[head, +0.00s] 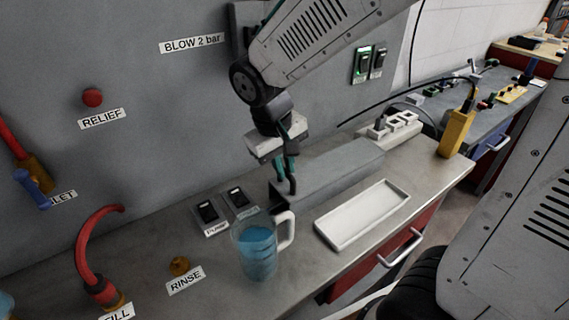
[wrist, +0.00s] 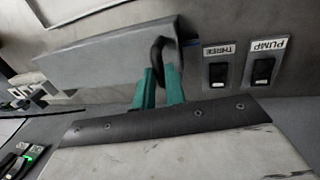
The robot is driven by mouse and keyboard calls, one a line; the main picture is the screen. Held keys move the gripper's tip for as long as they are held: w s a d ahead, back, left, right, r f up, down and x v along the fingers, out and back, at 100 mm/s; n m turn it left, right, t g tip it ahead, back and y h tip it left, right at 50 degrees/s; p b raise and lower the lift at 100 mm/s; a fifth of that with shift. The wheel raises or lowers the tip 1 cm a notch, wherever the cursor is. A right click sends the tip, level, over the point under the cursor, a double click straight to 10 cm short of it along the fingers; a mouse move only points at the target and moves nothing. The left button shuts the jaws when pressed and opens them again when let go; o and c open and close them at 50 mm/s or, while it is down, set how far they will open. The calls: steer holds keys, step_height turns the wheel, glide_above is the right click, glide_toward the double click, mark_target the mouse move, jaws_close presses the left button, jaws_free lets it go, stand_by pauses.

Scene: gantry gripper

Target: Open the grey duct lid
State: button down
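The grey duct lid (head: 335,167) is a long, flat-topped grey piece on the bench against the wall panel. It looks closed. In the wrist view the lid (wrist: 110,52) stretches away to the left, with a dark looped handle (wrist: 158,48) at its near end. My gripper (head: 290,180) points down at the lid's left end in the head view. In the wrist view its teal fingers (wrist: 161,82) are a little apart at the handle, with one side of the loop between them. I cannot tell whether they press on it.
A blue-tinted jug (head: 257,248) stands close in front of my gripper. A white tray (head: 362,214) lies in front of the lid. Two switches (head: 225,207) sit left of the lid. White sockets (head: 394,124) and a yellow device (head: 456,132) stand beyond its right end.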

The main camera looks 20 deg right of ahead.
steer(key=shift+w+d+r, duration=0.1)
steer(key=shift+d+r, duration=0.1)
steer(key=shift+r, duration=0.5)
steer(key=shift+s+d+r, duration=0.1)
steer(key=shift+d+r, duration=0.1)
steer(key=shift+r, duration=0.5)
steer(key=shift+w+d+r, duration=0.1)
steer(key=shift+d+r, duration=0.1)
steer(key=shift+r, duration=0.5)
steer(key=c, duration=1.5)
jaws_free()
steer(key=shift+d+f, duration=0.1)
steer(key=shift+d, duration=0.15)
steer(key=shift+o, duration=0.2)
steer(key=shift+a, duration=0.25)
